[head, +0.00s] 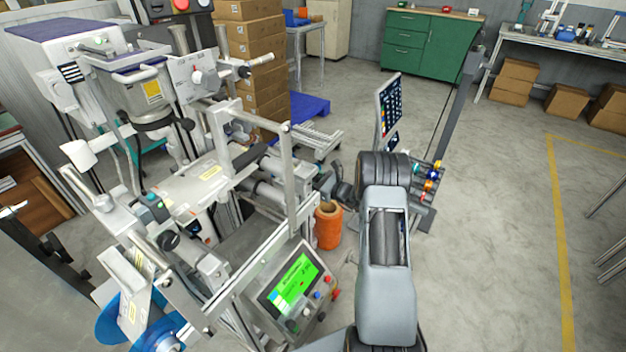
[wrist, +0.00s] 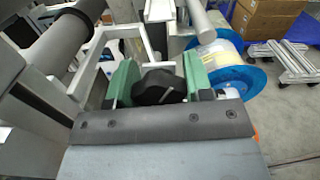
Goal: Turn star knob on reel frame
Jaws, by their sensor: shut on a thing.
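In the wrist view my gripper (wrist: 160,80) has its two green fingers on either side of the black star knob (wrist: 158,88). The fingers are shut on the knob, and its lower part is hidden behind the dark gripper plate. The pale metal reel frame (wrist: 103,30) stands just beyond and to the left of the fingers. In the head view the machine with its metal frame (head: 290,178) fills the left side. My arm reaches toward its right side there, and the knob cannot be made out.
A reel with blue flanges (wrist: 258,77) sits close to the right finger. In the head view a control panel with a green screen (head: 293,284) and an orange roll (head: 328,226) are near my arm. Stacked boxes (head: 255,60) stand behind. The floor at right is open.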

